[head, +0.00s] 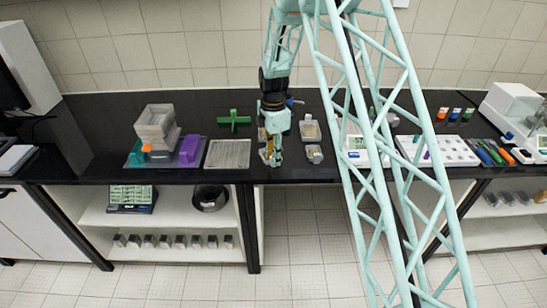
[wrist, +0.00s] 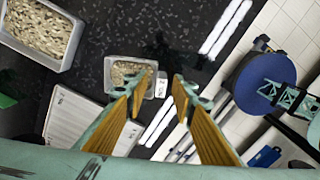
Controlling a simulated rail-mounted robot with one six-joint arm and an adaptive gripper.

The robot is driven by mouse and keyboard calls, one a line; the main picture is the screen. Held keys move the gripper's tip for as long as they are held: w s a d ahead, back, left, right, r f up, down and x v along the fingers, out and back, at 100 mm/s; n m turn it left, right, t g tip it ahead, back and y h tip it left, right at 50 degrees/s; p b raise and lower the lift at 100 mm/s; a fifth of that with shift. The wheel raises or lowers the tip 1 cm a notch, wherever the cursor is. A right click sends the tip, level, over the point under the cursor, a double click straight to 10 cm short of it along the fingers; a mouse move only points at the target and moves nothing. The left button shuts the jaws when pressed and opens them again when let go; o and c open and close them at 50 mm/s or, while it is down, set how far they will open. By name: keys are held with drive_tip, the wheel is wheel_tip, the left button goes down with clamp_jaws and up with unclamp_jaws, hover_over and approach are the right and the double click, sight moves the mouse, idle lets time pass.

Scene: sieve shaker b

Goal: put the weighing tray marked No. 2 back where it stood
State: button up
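My gripper (head: 270,150) hangs low over the black counter in the head view. In the wrist view its two yellow-padded fingers (wrist: 160,85) are open, with a clear gap between the tips. A small grey tray (wrist: 130,70) of beige grains lies beyond the left fingertip, which partly covers it. A white label (wrist: 161,86) shows at its right side, but I cannot read the number. Two small weighing trays (head: 310,128) (head: 314,153) stand right of my gripper in the head view; their marks are too small to read, so I cannot tell which is No. 2.
A grey box stack (head: 157,128) and purple block (head: 190,149) stand farther left. A balance (head: 358,150) and white rack (head: 438,150) stand right. A larger grain-filled tray (wrist: 42,32) shows in the wrist view.

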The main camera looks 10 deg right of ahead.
drive_tip(key=shift+r, duration=0.15)
wheel_tip(320, 180, up, 12)
idle(1.0)
drive_tip(key=shift+r, duration=0.1)
idle(0.6)
